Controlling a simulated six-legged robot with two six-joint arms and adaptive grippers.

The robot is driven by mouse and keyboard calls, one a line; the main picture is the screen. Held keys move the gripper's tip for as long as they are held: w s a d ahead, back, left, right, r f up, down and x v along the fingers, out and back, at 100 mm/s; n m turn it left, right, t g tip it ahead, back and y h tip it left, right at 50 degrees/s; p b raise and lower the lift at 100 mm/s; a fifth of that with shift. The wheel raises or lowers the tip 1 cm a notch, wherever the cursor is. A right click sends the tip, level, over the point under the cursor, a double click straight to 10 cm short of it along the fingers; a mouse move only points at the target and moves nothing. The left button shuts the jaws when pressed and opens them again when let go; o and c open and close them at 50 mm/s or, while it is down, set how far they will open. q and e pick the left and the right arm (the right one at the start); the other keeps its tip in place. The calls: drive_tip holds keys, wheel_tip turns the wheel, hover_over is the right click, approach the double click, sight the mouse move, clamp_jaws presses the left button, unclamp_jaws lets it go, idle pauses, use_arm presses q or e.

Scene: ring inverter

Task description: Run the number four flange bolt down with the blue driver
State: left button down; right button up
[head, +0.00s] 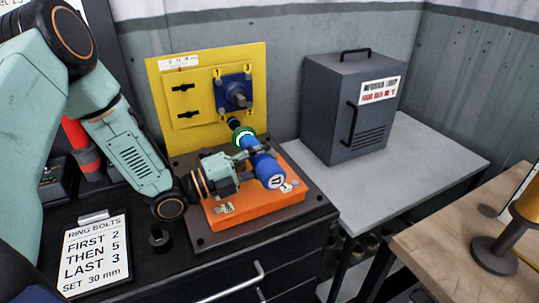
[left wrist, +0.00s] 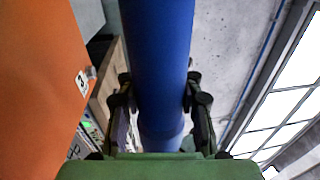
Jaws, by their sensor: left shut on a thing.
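The blue driver (head: 268,171) is held by my left gripper (head: 246,168) in front of the yellow panel. It has a lit green ring and a dark tip that points up at the lower edge of the blue flange (head: 228,84). I cannot tell whether the tip touches a bolt. The flange has a grey shaft at its centre and small corner bolts; their numbers are not readable. In the left wrist view, the left gripper (left wrist: 158,108) has its fingers on both sides of the blue driver shaft (left wrist: 158,50). My right gripper is not in view.
An orange block (head: 262,208) with small number tags lies under the driver. A yellow panel (head: 178,128) stands behind. A ring bolts sign (head: 93,250) lies at the left front. A grey cabinet (head: 335,118) stands on the right bench, whose front is clear.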

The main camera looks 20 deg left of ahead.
sight(254, 141)
use_arm(q)
drive_tip(key=shift+w+a+f, duration=0.2)
drive_tip(key=shift+w+a, duration=0.25)
drive_tip(key=shift+a, duration=0.15)
drive_tip(key=shift+w+a+f, duration=0.15)
drive_tip(key=shift+w+a, duration=0.3)
drive_tip(key=shift+a, duration=0.15)
drive_tip(key=shift+w+a+r, duration=0.2)
drive_tip(key=shift+a+r, duration=0.05)
drive_tip(key=shift+r, duration=0.1)
drive_tip(key=w+a, duration=0.2)
drive_tip(key=shift+w+a+f, duration=0.2)
drive_tip(key=shift+a+f, duration=0.1)
drive_tip(key=shift+s+d+r, duration=0.25)
drive_tip(key=shift+s+d, duration=0.05)
drive_tip(key=shift+d, duration=0.05)
drive_tip(key=shift+w+a+f, duration=0.15)
drive_tip(key=shift+w+a, duration=0.2)
drive_tip(key=shift+a, duration=0.05)
